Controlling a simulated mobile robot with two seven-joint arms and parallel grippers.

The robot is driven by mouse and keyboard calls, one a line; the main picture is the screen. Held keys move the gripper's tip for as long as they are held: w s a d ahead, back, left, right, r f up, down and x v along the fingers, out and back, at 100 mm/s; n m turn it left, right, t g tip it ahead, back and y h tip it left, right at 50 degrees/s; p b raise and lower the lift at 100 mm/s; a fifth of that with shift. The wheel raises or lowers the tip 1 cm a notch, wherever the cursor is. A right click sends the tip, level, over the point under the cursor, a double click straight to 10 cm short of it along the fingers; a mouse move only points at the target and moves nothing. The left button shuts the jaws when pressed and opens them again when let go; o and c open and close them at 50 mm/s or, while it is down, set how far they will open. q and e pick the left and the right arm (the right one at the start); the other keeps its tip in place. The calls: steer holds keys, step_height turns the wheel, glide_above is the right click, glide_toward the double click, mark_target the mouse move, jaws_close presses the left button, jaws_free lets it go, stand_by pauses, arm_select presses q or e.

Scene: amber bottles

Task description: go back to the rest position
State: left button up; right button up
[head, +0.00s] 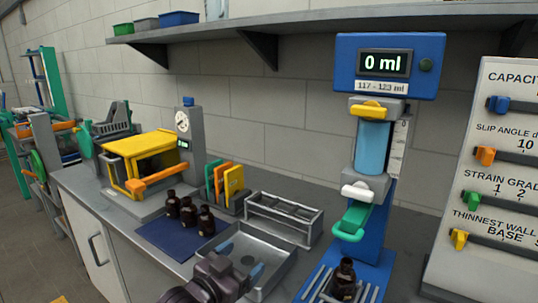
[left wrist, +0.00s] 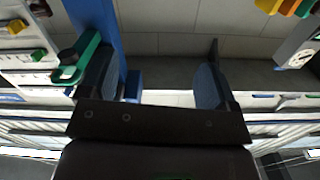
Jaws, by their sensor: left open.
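My left gripper (head: 250,268) reaches in from the bottom of the head view, over the metal tray. In the left wrist view its two fingers (left wrist: 154,82) stand wide apart with nothing between them. Three dark amber bottles (head: 188,212) stand upright on a dark blue mat (head: 160,238), left of the gripper. Another amber bottle (head: 345,280) stands on the slatted base of the blue filling station (head: 390,65), whose display reads 0 ml. My right gripper is not in view.
The metal tray (head: 283,268) lies under the gripper. Behind it are a metal rack (head: 290,213) and a holder with coloured plates (head: 233,183). A yellow machine (head: 150,150) stands at the left. A board with coloured sliders (head: 490,190) stands at the right, and a shelf (head: 290,22) runs above.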

arm_select(q)
steer(key=s+a+f+n+y, duration=0.3)
steer(key=s+a+f+y, duration=0.15)
steer(key=a+f, duration=0.3)
steer(key=s+a+f+n+y, duration=0.2)
steer(key=s+a+f+y, duration=0.1)
steer(key=s+a+f, duration=0.5)
steer(key=s+a+f+n+g+y, duration=0.1)
steer(key=s+a+f, duration=0.2)
steer(key=s+f, duration=0.3)
steer(key=s+a+f+n+g+y, duration=0.1)
steer(key=s+a+f+g, duration=0.1)
steer(key=s+f, duration=0.4)
steer(key=s+a, duration=0.1)
steer(key=s, duration=0.2)
steer(key=shift+s+f+n, duration=0.15)
steer(key=shift+f+n, duration=0.05)
steer(key=shift+n, duration=0.2)
steer(key=shift+y, duration=0.25)
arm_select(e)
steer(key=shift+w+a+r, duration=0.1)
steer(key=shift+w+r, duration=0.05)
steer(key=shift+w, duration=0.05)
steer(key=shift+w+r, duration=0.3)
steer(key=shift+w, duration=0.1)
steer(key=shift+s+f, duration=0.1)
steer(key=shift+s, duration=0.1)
